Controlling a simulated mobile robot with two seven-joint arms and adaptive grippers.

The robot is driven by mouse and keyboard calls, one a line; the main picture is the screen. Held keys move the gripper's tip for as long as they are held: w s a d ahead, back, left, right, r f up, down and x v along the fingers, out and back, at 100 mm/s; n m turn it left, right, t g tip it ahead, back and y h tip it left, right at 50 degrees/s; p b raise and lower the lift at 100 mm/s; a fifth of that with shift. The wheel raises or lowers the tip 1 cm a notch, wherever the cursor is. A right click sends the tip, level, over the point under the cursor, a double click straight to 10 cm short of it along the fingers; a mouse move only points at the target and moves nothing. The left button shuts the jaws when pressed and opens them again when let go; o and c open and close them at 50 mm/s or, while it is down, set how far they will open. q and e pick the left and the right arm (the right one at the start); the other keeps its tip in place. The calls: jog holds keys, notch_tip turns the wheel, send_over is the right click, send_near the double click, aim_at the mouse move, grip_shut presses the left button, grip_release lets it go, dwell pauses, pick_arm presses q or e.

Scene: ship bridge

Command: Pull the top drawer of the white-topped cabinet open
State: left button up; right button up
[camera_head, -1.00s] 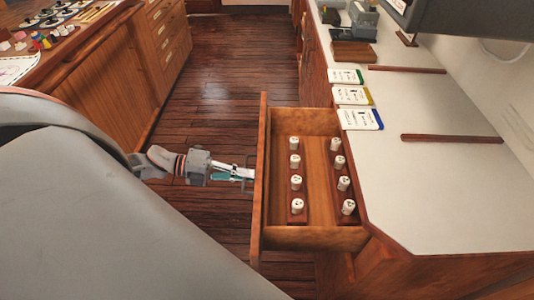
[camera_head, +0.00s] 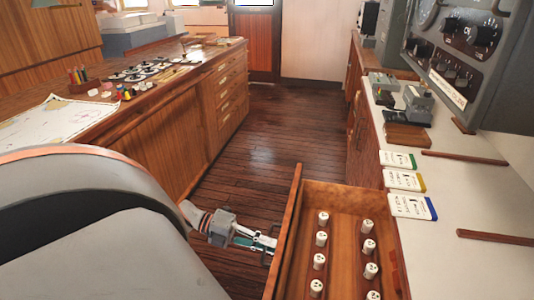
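The top drawer (camera_head: 344,240) stands pulled out from the white-topped cabinet (camera_head: 455,195). Two wooden racks inside it hold several white round pieces (camera_head: 321,238). The drawer's bottom end is cut off by the picture edge. My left gripper (camera_head: 272,244) is at the outer face of the drawer front (camera_head: 284,237), with its fingers pointing at it. The handle is not visible, and I cannot tell whether the fingers are closed on it. My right gripper is not in view.
Several booklets (camera_head: 405,181), wooden strips (camera_head: 464,157) and a grey device (camera_head: 413,98) are on the white top. A wooden chart table (camera_head: 150,130) stands at the left. The plank floor (camera_head: 258,140) between them is clear.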

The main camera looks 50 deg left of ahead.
pick_arm(q)
jog(key=shift+s, duration=0.1)
jog(key=v, duration=1.2)
dwell(0.4)
